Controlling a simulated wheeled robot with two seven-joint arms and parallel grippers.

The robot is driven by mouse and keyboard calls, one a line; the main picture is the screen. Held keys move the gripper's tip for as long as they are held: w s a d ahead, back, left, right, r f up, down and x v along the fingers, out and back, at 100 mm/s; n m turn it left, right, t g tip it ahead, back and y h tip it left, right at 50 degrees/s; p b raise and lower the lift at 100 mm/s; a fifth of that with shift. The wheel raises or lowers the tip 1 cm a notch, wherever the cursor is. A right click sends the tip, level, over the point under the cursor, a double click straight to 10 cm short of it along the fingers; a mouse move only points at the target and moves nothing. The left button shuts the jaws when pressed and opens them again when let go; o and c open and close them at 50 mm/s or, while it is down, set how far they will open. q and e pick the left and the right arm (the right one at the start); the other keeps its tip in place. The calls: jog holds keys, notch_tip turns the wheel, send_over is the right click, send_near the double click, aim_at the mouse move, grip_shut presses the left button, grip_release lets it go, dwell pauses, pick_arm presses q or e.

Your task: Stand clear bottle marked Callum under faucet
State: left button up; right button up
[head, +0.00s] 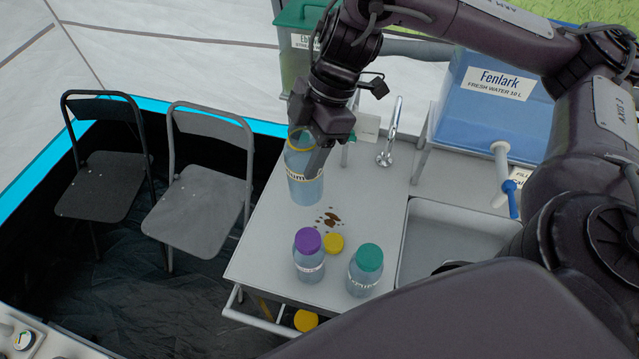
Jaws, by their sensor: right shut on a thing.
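My right gripper (314,150) is shut on a clear bluish bottle (305,186) near the counter's back left. A yellow ring shows at the bottle's top, and the end of its label reads "um"; the rest is hidden. The bottle looks about upright; I cannot tell whether its base touches the counter. The blue "Fenlark" fresh water tank (490,115) has a white spout with a blue-handled tap (511,190). My left gripper is not in view.
A purple-capped bottle (309,264) and a green-capped bottle (366,276) stand at the counter's front. A loose yellow cap (333,243) and brown spots (328,219) lie between them and the held bottle. Two folding chairs (200,205) stand left. A green-lidded container (302,18) is behind.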

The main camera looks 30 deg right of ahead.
aim_at(308, 199)
notch_tip(308, 199, down, 9)
jog(key=b, duration=0.3)
jog(key=shift+s+r+b, duration=0.1)
jog(key=shift+b, duration=0.2)
notch_tip(308, 199, down, 6)
jog(key=shift+f, duration=0.1)
jog(key=shift+f+p, duration=0.45)
jog(key=shift+f, duration=2.05)
jog(key=o, duration=1)
